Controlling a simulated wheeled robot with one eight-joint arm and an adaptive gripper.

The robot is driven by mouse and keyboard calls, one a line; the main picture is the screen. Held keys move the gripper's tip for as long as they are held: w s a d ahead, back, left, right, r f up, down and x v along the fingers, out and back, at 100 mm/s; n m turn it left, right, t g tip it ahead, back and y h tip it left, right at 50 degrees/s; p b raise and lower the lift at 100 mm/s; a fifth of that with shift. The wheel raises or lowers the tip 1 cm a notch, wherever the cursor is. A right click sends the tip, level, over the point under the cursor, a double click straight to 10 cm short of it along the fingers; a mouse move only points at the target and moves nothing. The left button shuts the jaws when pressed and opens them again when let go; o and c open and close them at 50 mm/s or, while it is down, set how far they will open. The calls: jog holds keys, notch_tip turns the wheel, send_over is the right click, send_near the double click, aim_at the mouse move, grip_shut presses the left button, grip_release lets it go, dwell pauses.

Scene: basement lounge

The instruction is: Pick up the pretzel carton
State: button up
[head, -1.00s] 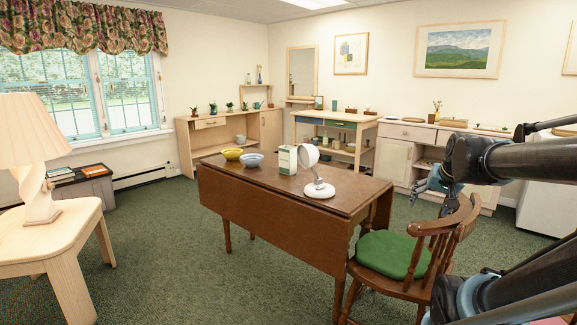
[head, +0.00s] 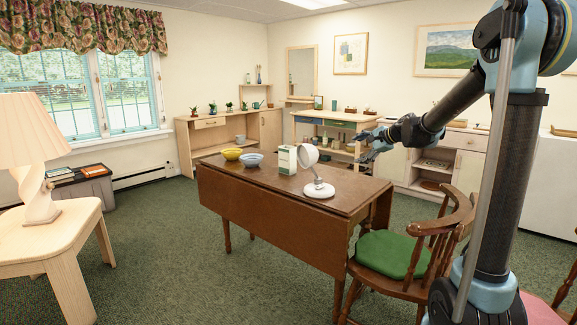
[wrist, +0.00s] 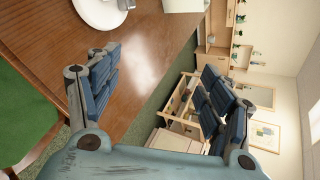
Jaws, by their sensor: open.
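The pretzel carton, a small white and green box (head: 287,159), stands upright on the brown drop-leaf table (head: 250,192) in the head view.
A white lamp (head: 318,185) stands just right of the carton; its base (wrist: 100,10) shows in the wrist view. Yellow and blue bowls (head: 251,160) are left of the carton. A wooden chair with a green cushion (head: 390,254) stands at the table's right front.

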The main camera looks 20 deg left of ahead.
jog(key=w+a+f+m+y, duration=0.3)
jog(key=w+a+m+y, duration=0.15)
jog(key=w+a, duration=0.8)
jog(key=m+y, duration=0.3)
jog(key=m, duration=0.4)
send_near(293, 152)
jog(key=shift+h, duration=0.25)
jog(key=x, duration=0.8)
jog(key=shift+w+r, duration=0.2)
jog(key=shift+x, duration=3.1)
jog(key=shift+s+r, duration=0.15)
jog(key=shift+r, duration=0.05)
jog(key=shift+c, duration=0.3)
jog(key=c, duration=1.6)
